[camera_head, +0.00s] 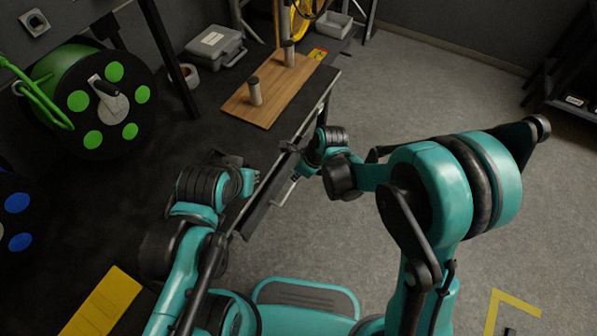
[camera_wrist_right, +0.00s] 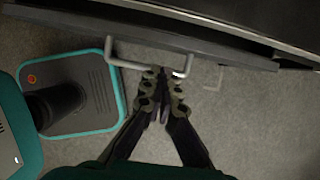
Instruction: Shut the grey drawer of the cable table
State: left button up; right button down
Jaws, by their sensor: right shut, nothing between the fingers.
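The cable table (camera_head: 205,130) is black and runs along the left in the head view. Its drawer front (camera_head: 262,205) shows as a narrow strip along the table's right edge; my arms partly cover it. In the right wrist view the drawer front (camera_wrist_right: 225,55) is a dark grey band with a pale bent-bar handle (camera_wrist_right: 125,64). My right gripper (camera_wrist_right: 162,73) is shut and empty, its tips at the handle's bar; I cannot tell whether they touch. It also shows in the head view (camera_head: 289,147). My left gripper (camera_head: 228,158) is over the table edge, its fingers unclear.
A wooden board (camera_head: 280,90) with two upright posts lies on the table. A grey case (camera_head: 215,46) and a green cable reel (camera_head: 95,95) stand further left. A yellow plate (camera_head: 102,303) is at lower left.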

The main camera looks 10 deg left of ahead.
aim_at(272, 179)
jog(key=s+b+x, duration=0.1)
jog(key=b+x, duration=0.1)
jog(key=x, duration=0.4)
jog(key=shift+w+f, duration=0.2)
jog(key=shift+w, duration=0.35)
jog(key=shift+a, duration=0.15)
jog(key=a, duration=0.1)
jog(key=w+a, duration=0.1)
jog(key=a, duration=0.2)
jog(key=shift+w+a, duration=0.15)
jog(key=shift+w, duration=0.15)
jog(key=shift+a, duration=0.1)
jog(key=shift+r, duration=0.1)
